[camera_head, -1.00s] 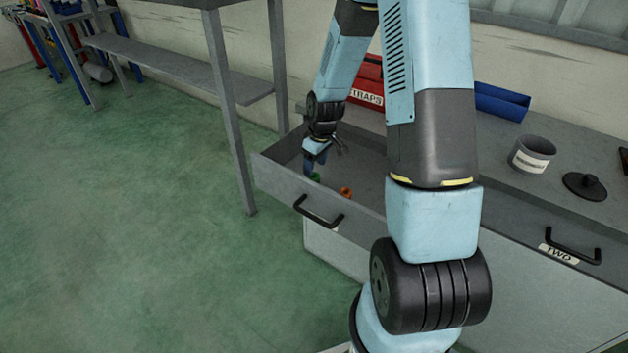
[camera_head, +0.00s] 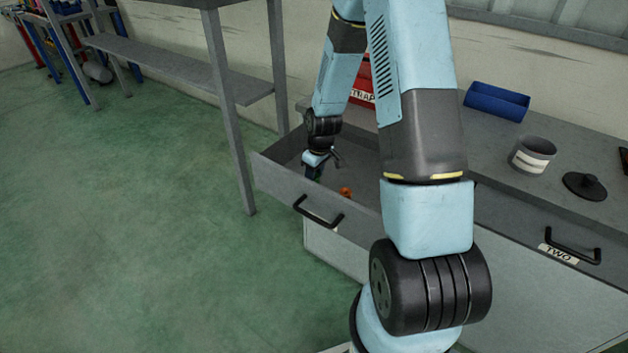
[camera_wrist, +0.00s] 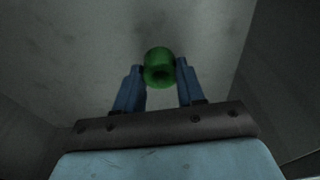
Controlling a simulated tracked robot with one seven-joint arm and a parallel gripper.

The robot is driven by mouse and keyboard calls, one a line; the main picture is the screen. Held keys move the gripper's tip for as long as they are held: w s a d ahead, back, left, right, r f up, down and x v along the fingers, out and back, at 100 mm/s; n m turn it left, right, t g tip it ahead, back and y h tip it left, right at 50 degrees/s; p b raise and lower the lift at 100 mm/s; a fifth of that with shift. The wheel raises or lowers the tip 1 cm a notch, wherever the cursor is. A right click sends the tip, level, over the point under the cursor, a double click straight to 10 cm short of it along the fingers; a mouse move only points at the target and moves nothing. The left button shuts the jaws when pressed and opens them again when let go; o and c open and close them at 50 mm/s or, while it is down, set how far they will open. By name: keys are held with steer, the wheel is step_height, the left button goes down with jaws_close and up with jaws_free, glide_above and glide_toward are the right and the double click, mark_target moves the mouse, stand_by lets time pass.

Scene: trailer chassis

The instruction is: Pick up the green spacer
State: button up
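The green spacer (camera_wrist: 159,67) is a short round piece with a hole, seen in the wrist view between the two blue fingertips of my gripper (camera_wrist: 160,68). The fingertips meet it on both sides, with no clear gap. In the head view my gripper (camera_head: 315,174) is down inside the open drawer (camera_head: 285,182). There the spacer is mostly hidden by the fingers. Whether it still touches the drawer floor is hard to tell.
An orange piece (camera_head: 346,192) lies in the drawer to the right of my gripper. Drawer walls surround the gripper closely. A red box (camera_head: 362,88), a blue bin (camera_head: 497,101) and a grey cup (camera_head: 532,155) stand on the worktop.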

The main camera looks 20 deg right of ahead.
jaws_close()
